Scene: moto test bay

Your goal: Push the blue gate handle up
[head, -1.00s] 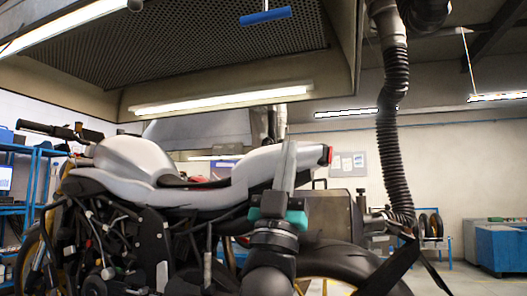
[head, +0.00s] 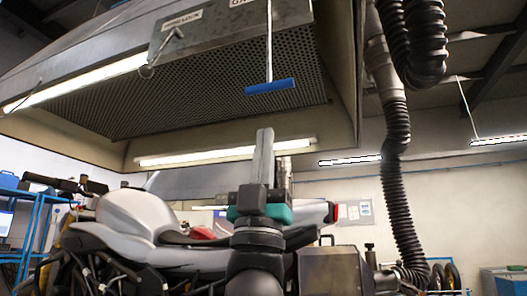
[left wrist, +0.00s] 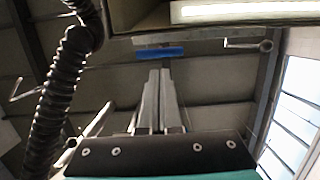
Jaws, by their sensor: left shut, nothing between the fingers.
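The blue gate handle (head: 270,87) is a horizontal blue bar at the lower end of a thin grey rod, hanging under the extraction hood. It also shows in the left wrist view (left wrist: 159,53), just beyond my fingertips in the picture. My left gripper (head: 265,135) points upward with its fingers together and empty. In the head view its tips are below the handle, with a visible gap. In the left wrist view my left gripper (left wrist: 160,75) is shut, its tips pointing toward the bar. My right gripper is not in view.
The hood (head: 85,118) with its perforated panel and lamps spans overhead. A black ribbed hose (head: 393,185) hangs on the right. A motorcycle (head: 140,220) stands below, behind my left gripper. A hook (head: 148,70) hangs from the hood's front edge.

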